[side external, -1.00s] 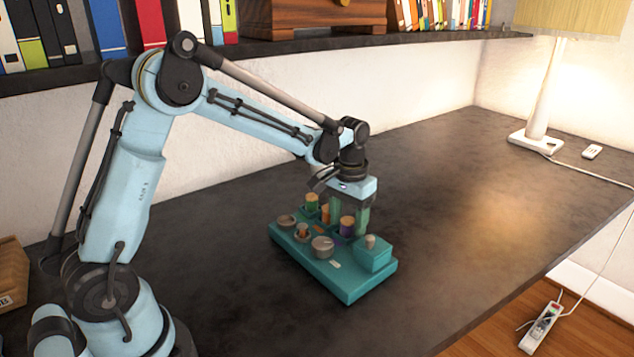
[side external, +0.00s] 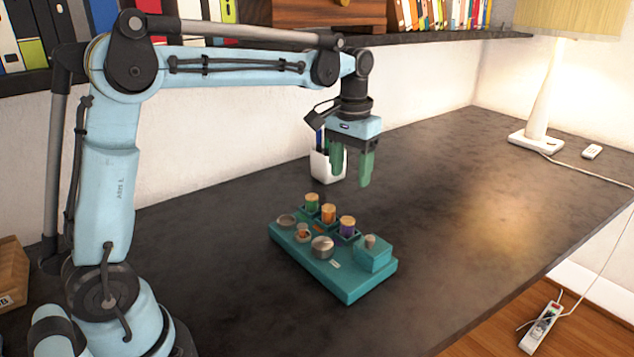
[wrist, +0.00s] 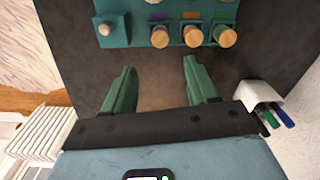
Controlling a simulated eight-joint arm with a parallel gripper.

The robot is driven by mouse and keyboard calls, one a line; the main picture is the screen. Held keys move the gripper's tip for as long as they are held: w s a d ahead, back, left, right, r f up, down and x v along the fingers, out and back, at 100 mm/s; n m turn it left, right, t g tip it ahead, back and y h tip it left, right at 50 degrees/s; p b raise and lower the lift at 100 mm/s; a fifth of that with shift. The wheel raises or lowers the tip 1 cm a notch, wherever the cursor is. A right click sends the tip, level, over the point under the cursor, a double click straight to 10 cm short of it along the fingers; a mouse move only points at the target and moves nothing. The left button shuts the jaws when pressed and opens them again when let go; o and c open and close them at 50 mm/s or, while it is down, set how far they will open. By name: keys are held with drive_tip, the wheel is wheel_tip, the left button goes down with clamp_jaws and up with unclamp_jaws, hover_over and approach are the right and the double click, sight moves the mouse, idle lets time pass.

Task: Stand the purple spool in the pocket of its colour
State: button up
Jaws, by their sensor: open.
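The purple spool (side external: 347,228), with a tan wooden top, stands upright in the rear row of the teal tray (side external: 352,288), in the pocket nearest the tray's lidded block. In the wrist view, the purple spool (wrist: 159,38) shows mostly its top, with a purple label (wrist: 158,16) beside its pocket. The orange spool (side external: 328,213) and green spool (side external: 312,202) stand upright in the neighbouring pockets. My gripper (side external: 351,178) is open and empty, with green fingers pointing down, well above the tray and behind the spools. The pocket floors are hidden.
A small teal block with a knob (side external: 371,254) rises at the tray's right end. Round metal pieces, including a grey one (side external: 322,246), sit along the tray's front. A white pen cup (side external: 327,165) stands behind my gripper.

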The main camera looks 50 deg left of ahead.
drive_tip(key=s+d+f+m+t, duration=0.1)
drive_tip(key=s+d+f+t, duration=0.1)
drive_tip(key=s, duration=0.5)
drive_tip(key=s+d+f+m+t, duration=0.1)
drive_tip(key=s+d+f+t, duration=0.1)
drive_tip(key=s+t, duration=0.3)
drive_tip(key=s, duration=0.3)
